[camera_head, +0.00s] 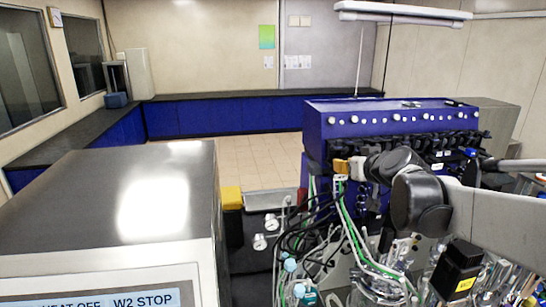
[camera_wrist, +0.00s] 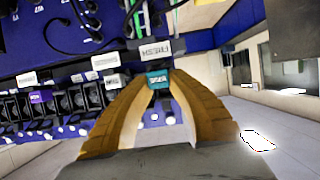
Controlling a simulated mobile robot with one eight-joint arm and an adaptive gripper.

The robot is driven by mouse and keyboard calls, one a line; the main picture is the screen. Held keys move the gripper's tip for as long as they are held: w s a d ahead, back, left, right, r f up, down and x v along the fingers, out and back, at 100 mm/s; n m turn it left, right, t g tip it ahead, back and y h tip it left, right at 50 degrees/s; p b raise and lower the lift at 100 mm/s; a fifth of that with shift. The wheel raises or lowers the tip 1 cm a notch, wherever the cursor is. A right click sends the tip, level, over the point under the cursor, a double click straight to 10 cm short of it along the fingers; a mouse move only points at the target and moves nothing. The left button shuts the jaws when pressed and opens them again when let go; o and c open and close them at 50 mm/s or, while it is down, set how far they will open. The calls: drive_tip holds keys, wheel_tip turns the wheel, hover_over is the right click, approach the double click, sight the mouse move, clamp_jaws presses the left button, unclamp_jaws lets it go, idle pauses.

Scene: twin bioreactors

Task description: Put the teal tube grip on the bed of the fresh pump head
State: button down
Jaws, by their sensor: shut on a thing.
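My gripper (camera_wrist: 158,74) has tan fingers closed on a small teal block with a label, the teal tube grip (camera_wrist: 157,79). A dark piece hangs just under the grip between the fingers. A white label reading FRESH, upside down (camera_wrist: 152,51), shows just beyond the fingertips in the wrist view. The pump head and its bed by that label are not clear. In the head view my gripper (camera_head: 344,167) is at the left front of the blue bioreactor unit, above green tubes (camera_head: 350,222). The teal grip cannot be made out there.
The blue unit (camera_head: 345,143) carries a row of dark pump heads and white knobs. Black cables (camera_head: 312,222) and glass vessels crowd the space below my gripper. A grey cabinet (camera_head: 120,200) stands at the left front. The tiled floor (camera_head: 255,160) behind is clear.

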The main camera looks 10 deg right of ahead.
drive_tip(key=w, duration=0.4)
drive_tip(key=shift+p, duration=0.4)
drive_tip(key=shift+f, duration=0.3)
drive_tip(key=shift+s, duration=0.25)
drive_tip(key=shift+f, duration=0.15)
drive_tip(key=c, duration=1.3)
unclamp_jaws()
drive_tip(key=shift+w, duration=0.15)
drive_tip(key=shift+c, duration=0.2)
